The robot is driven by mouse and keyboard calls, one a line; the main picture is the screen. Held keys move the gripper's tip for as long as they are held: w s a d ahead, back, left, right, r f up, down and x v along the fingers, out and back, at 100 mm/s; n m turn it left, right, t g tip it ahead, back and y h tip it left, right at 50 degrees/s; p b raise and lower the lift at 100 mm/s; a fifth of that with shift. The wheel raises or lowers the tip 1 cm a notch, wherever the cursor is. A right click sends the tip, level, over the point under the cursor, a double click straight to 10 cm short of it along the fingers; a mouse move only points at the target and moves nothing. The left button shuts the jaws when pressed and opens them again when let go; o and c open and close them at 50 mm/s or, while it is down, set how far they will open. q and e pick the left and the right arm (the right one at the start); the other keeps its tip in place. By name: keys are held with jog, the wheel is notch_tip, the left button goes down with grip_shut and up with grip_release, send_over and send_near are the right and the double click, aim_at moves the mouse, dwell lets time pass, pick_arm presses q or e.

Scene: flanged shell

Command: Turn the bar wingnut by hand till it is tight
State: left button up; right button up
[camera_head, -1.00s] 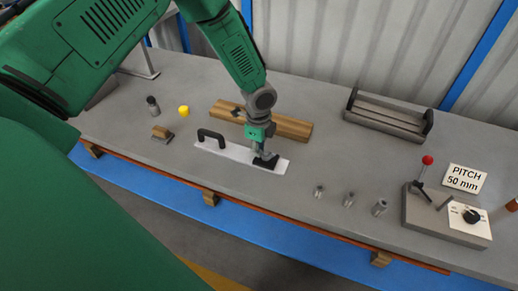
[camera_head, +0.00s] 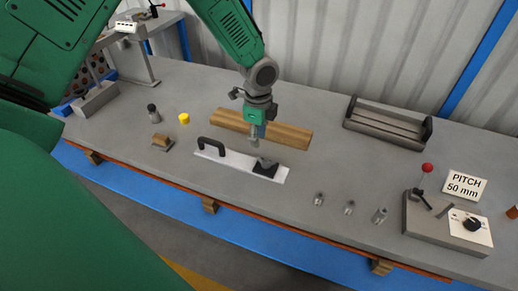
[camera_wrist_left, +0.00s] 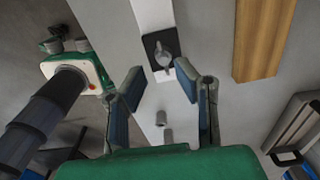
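The bar wingnut (camera_wrist_left: 163,53) is a small grey piece on a black square base at the right end of a white plate (camera_head: 215,153). In the head view, the dark base (camera_head: 266,168) shows near the plate's end, and the nut on it is too small to make out well. My left gripper (camera_head: 256,140) is raised above and behind the base, apart from it. In the left wrist view, its two blue-padded fingers (camera_wrist_left: 158,86) are spread with nothing between them, and the nut lies beyond their tips. My right gripper is in neither view.
The plate has a black handle (camera_head: 211,145) at its left end. A wooden block (camera_head: 290,135) lies behind it. Several small metal fittings (camera_head: 349,208) stand to the right, near a control box (camera_head: 430,236) with a red-knobbed lever. A grey rack (camera_head: 385,124) stands at the back.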

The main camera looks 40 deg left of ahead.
pick_arm(q)
jog(key=shift+r, duration=1.55)
